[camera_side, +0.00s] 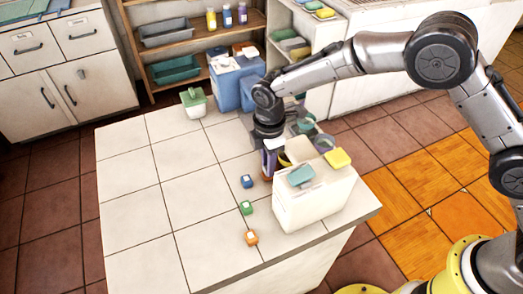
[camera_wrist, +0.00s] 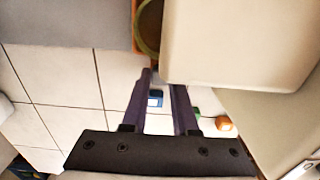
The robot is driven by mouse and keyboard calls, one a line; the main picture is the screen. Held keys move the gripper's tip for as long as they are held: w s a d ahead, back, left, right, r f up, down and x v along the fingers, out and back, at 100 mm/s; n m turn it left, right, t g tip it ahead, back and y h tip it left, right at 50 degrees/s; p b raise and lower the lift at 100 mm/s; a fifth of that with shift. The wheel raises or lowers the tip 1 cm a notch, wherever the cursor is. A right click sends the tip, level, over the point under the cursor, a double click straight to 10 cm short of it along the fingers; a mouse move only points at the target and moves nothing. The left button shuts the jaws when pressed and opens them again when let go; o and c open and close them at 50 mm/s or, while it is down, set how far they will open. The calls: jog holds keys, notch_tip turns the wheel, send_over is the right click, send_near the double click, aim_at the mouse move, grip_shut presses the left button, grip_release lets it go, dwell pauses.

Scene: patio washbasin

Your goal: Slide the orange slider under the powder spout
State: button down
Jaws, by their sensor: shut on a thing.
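The orange slider (camera_wrist: 135,28) shows as a narrow strip along the edge of a round, olive-coloured bowl in the wrist view, beside a large pale housing. My gripper (camera_wrist: 162,78) has purple fingers pointing down at it, close to the housing; it also shows in the side view (camera_side: 268,165), low over the table, left of the white dispenser (camera_side: 310,205). The fingers are shut on the slider, but the contact is mostly hidden. A dark yellow bowl (camera_side: 284,160) sits right of the gripper. The powder spout cannot be made out.
Blue (camera_side: 247,181), green (camera_side: 246,208) and orange (camera_side: 251,238) small blocks stand in a row left of the dispenser. A green-lidded pot (camera_side: 193,101) and a blue box (camera_side: 235,85) stand at the back. The tiled tabletop is clear on the left.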

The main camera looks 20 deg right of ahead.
jog(key=shift+s, duration=0.8)
jog(key=c, duration=0.7)
grip_release()
jog(key=shift+w+r, duration=0.1)
jog(key=shift+r, duration=0.5)
notch_tip(320, 180, up, 13)
jog(key=shift+f, duration=0.2)
